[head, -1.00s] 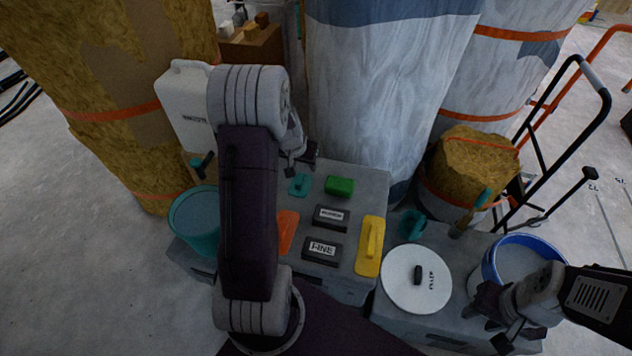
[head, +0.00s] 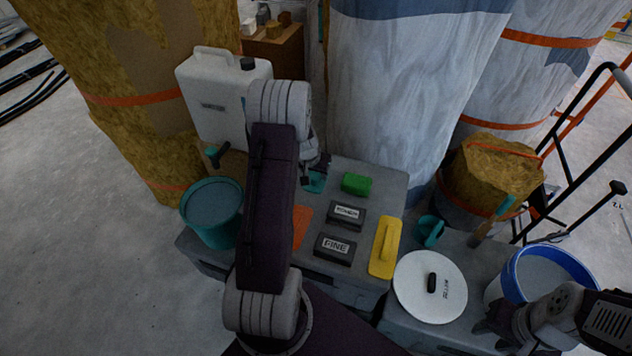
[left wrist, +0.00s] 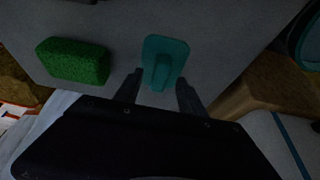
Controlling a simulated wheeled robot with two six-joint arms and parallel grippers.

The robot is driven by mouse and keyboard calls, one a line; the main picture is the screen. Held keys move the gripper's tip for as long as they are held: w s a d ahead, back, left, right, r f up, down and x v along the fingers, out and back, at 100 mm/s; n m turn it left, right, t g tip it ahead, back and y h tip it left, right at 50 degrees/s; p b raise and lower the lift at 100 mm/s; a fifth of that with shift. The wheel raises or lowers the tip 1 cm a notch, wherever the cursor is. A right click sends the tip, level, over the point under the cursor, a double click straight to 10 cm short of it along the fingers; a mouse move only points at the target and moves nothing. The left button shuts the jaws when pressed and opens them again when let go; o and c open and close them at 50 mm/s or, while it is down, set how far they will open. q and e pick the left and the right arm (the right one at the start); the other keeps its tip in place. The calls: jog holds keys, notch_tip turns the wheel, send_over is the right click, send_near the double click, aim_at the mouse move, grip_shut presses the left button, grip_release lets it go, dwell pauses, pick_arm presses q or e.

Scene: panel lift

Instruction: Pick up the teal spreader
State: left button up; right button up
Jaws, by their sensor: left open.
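The teal spreader (head: 315,184) lies flat on the grey bench top, partly hidden by my left gripper (head: 317,172) in the head view. In the left wrist view the spreader (left wrist: 165,62) shows a flat teal plate with a raised handle. My left gripper (left wrist: 158,92) is open, with its two dark fingers on either side of the handle's near end; I cannot tell how far above the bench they are. My right gripper (head: 510,335) is at the lower right by the blue-rimmed bucket, and its jaws are not clear.
A green sponge block (head: 356,183) lies just right of the spreader. Dark blocks (head: 335,248), a yellow float (head: 385,248) and an orange piece (head: 301,226) lie nearer. A teal bucket (head: 212,212) and a white canister (head: 215,100) stand left. A white lid (head: 412,290) lies right.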

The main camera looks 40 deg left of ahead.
aim_at(317, 176)
pick_arm(q)
grip_shut()
jog(key=shift+r+p, duration=0.4)
jog(key=shift+r, duration=0.05)
jog(key=r+p, duration=0.1)
jog(key=r, duration=0.1)
jog(key=d+r+p, duration=0.1)
jog(key=r, duration=0.1)
jog(key=s+d+r+p, duration=0.1)
jog(key=d+r+p, duration=0.3)
jog(key=d, duration=0.6)
jog(key=shift+v, duration=1.1)
jog(key=shift+w+d, duration=0.1)
